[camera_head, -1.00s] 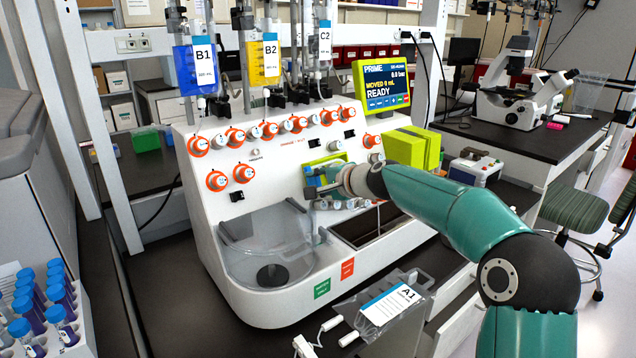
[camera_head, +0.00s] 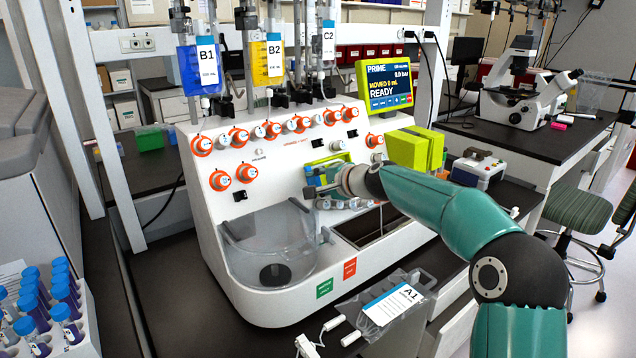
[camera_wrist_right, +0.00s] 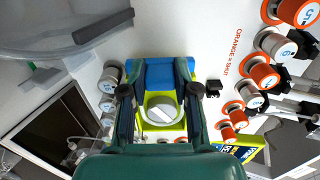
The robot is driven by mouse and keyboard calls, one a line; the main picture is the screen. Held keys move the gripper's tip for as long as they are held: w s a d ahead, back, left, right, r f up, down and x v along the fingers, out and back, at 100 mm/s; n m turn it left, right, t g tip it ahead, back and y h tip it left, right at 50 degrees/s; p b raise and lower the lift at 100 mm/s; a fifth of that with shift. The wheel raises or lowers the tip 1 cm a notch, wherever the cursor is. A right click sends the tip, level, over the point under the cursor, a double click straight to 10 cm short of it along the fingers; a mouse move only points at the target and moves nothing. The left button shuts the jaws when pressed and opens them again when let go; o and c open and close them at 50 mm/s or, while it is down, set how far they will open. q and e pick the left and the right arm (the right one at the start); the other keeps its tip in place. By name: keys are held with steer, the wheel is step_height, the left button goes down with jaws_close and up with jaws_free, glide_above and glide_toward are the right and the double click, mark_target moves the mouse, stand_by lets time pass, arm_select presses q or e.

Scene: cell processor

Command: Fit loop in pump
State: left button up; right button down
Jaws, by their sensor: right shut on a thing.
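The pump (camera_head: 336,161) is a yellow-green frame on the front of the white machine. In the right wrist view its yellow-green housing (camera_wrist_right: 148,101) surrounds a pale round disc (camera_wrist_right: 163,110). My right gripper (camera_head: 328,188) is right in front of the pump. In the right wrist view its two dark fingers (camera_wrist_right: 161,88) are on either side of a blue piece (camera_wrist_right: 160,72) and shut on it. The blue piece overlaps the pump housing; I cannot tell whether it is seated. No separate tubing loop can be made out. My left gripper is out of view.
The white machine (camera_head: 215,205) carries several orange-ringed knobs around the pump. A clear round bowl (camera_head: 270,245) and an open dark recess (camera_head: 368,228) lie below. A screen (camera_head: 385,85) reads READY. Bag A1 (camera_head: 392,303) lies in front, and tubes (camera_head: 62,290) stand at lower left.

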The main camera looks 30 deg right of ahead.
steer(key=shift+w, duration=0.2)
steer(key=c, duration=0.8)
jaws_free()
steer(key=shift+s, duration=0.1)
steer(key=v, duration=1.1)
steer(key=shift+s, duration=0.4)
